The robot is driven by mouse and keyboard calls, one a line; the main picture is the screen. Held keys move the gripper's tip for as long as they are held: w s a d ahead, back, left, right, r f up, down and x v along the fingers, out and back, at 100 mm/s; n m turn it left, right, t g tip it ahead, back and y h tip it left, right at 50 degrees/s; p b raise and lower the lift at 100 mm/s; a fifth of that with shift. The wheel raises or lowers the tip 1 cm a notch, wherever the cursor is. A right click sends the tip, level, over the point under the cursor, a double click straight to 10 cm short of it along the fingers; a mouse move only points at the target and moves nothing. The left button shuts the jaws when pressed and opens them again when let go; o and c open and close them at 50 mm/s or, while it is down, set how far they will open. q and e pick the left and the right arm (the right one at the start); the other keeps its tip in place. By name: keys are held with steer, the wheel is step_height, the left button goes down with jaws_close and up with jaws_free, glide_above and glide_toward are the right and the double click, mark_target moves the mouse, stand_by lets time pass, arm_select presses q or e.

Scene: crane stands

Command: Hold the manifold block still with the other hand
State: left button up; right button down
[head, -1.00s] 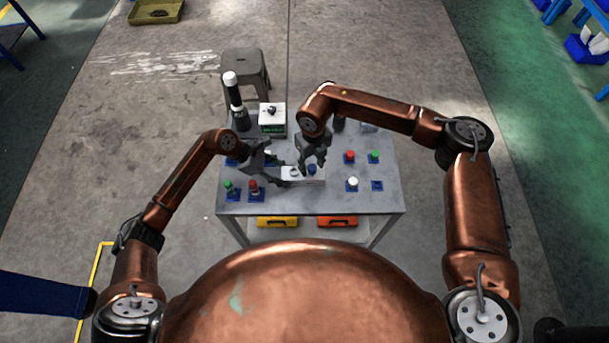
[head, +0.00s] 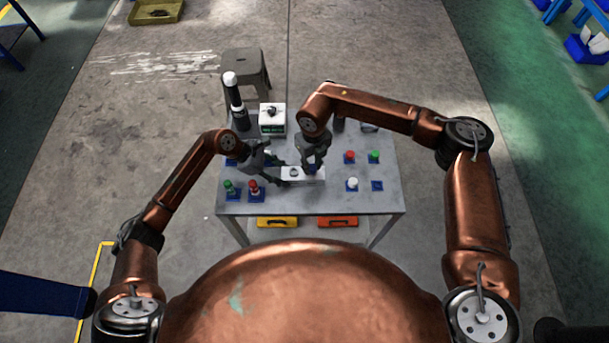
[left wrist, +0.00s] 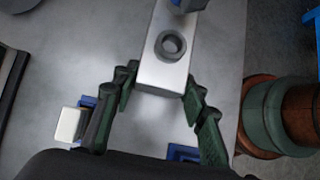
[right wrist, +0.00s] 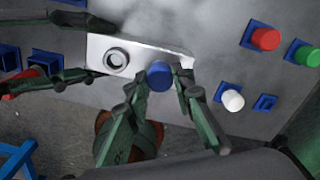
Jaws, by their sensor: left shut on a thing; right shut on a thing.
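The manifold block (head: 290,173) is a pale metal bar lying on the grey table. It has a grey ring port (left wrist: 171,45) and a blue cap (right wrist: 159,76). My left gripper (head: 284,174) is shut on the block's left end; in the left wrist view its fingers (left wrist: 158,86) sit on both sides of that end. My right gripper (head: 313,165) is over the block's right part. In the right wrist view its fingers (right wrist: 158,80) are shut around the blue cap, which is at the block. Whether the cap is seated fully is hidden.
On the table (head: 350,202) at right are red (head: 349,156), green (head: 374,156) and white (head: 352,183) caps on blue bases, plus an empty blue base (head: 377,185). A white-topped dark post (head: 235,95) and a white box (head: 272,117) stand at the back left.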

steer(key=shift+r, duration=0.15)
steer(key=n, duration=0.4)
steer(key=shift+n, duration=0.6)
steer(key=n, duration=0.3)
steer(key=shift+r, duration=0.1)
steer(key=shift+n, duration=1.1)
